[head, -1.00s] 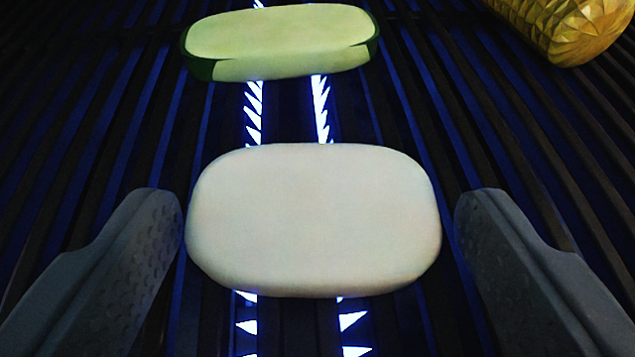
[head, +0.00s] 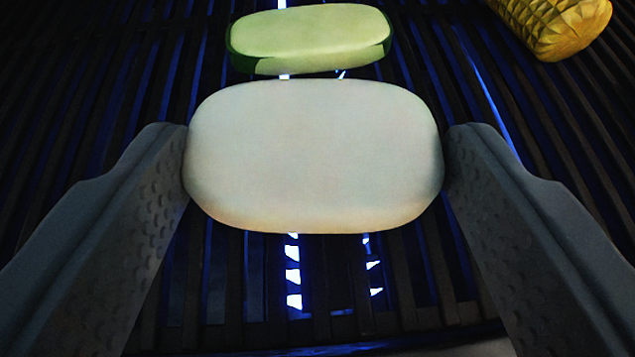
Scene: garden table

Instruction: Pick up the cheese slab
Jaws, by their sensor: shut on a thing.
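The cheese slab (head: 315,155) is a pale, rounded block in the middle of the head view. My gripper (head: 315,165) is shut on it, with one grey finger against its left end and the other against its right end. The slab appears to be held above the slatted table (head: 240,290), with slats showing below its near edge. How far it is above the slats is hard to tell.
A pale green slab with a dark green rim (head: 310,35) lies on the slats just beyond the cheese. A yellow, pineapple-like piece (head: 555,25) lies at the far right. The slats to the left are bare.

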